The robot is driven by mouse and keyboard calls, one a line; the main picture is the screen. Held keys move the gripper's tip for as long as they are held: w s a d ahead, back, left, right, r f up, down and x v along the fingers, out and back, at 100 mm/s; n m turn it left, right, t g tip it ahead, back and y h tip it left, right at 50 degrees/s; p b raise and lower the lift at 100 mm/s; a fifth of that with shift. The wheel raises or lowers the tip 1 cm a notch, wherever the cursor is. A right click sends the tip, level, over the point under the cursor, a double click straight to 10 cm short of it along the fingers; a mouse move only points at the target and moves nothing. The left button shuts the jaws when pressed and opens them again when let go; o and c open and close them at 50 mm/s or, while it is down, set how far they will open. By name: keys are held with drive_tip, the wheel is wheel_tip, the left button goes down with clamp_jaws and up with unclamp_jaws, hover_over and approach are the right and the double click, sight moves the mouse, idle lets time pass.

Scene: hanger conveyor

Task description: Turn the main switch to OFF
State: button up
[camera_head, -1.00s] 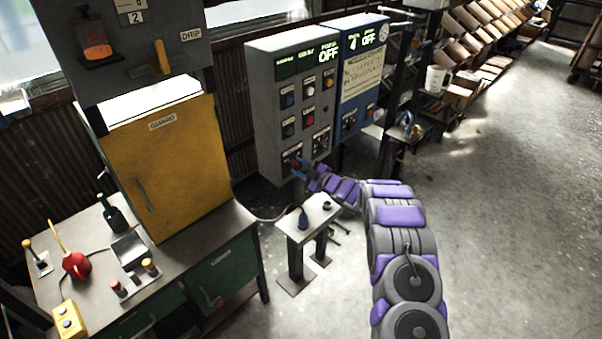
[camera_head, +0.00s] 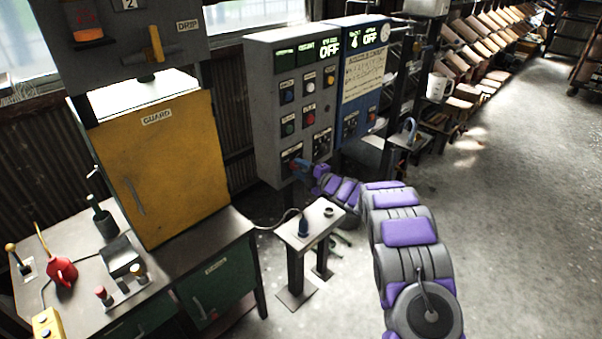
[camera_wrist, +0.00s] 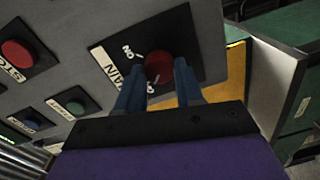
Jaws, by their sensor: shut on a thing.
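The main switch (camera_wrist: 158,67) is a red round knob on a black plate in the wrist view. Its plate has a "MAIN" label and white ON marking; a second marking is partly covered by a finger. My gripper (camera_wrist: 160,80) has its two blue fingers on either side of the knob, shut on it. In the head view my gripper (camera_head: 301,168) is at the lower part of the grey control panel (camera_head: 262,110), where the knob is mostly hidden. The panel's display reads "OFF" at its right end.
A blue panel (camera_head: 352,118) stands right of the grey one. A small stand (camera_head: 312,232) is below my gripper. The yellow guard cabinet (camera_head: 165,190) and workbench (camera_head: 190,262) are at the left. Open floor lies to the right. A red stop button (camera_wrist: 17,53) is near the knob.

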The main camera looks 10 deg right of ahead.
drive_tip(key=shift+a+f, duration=0.1)
drive_tip(key=shift+f, duration=0.15)
drive_tip(key=o, duration=1)
drive_tip(key=shift+r, duration=0.1)
drive_tip(key=shift+o, duration=0.2)
drive_tip(key=shift+s, duration=0.1)
drive_tip(key=f+p+v, duration=0.1)
drive_tip(key=p+v, duration=0.1)
drive_tip(key=v, duration=1.5)
drive_tip(key=shift+d+r, duration=0.2)
drive_tip(key=shift+r, duration=0.2)
